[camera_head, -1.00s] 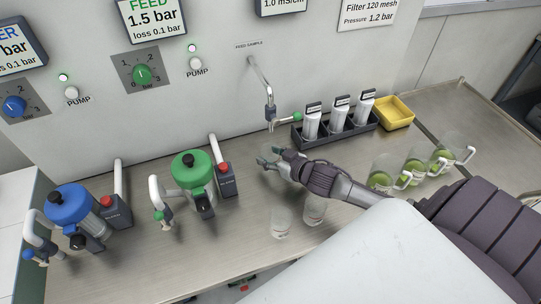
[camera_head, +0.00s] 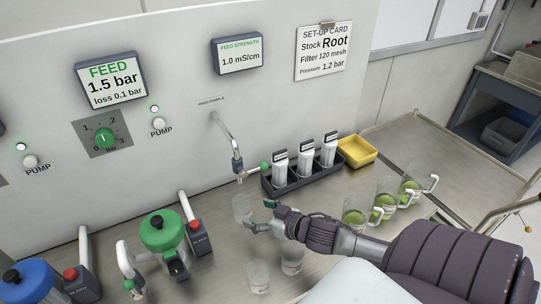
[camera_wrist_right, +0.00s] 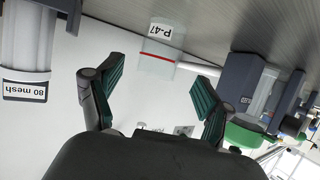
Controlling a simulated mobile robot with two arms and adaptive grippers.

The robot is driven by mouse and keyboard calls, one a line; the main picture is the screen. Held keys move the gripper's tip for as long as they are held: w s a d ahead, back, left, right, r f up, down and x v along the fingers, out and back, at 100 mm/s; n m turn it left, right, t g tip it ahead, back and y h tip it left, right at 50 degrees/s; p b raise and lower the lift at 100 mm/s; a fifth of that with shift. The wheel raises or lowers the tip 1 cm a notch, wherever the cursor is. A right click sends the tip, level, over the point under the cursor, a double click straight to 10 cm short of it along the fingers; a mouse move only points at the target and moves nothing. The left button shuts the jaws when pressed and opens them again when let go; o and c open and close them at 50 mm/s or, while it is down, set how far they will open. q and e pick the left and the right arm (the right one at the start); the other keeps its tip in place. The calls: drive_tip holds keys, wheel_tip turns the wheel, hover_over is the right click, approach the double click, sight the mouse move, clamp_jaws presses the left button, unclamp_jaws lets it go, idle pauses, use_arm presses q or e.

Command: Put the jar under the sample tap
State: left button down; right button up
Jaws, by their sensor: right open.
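The clear jar (camera_head: 242,207) stands upright on the steel counter, below the spout of the sample tap (camera_head: 237,165). In the right wrist view the jar (camera_wrist_right: 158,52) appears upside down, with a P-47 label and a red line. My right gripper (camera_head: 262,215) is open just to the right of the jar. In the wrist view its spread fingers (camera_wrist_right: 155,95) point toward the jar, which lies beyond the fingertips with a gap. My left gripper is not in view.
Two clear jars (camera_head: 258,276) stand at the front of the counter. A black rack (camera_head: 305,175) with mesh filters and a yellow tray (camera_head: 357,151) are right of the tap. Handled jugs with green contents (camera_head: 383,207) stand further right. A green-topped filter unit (camera_head: 160,231) is at left.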

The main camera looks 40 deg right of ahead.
drive_tip(key=v, duration=0.4)
drive_tip(key=shift+s+r, duration=0.15)
drive_tip(key=shift+s, duration=0.25)
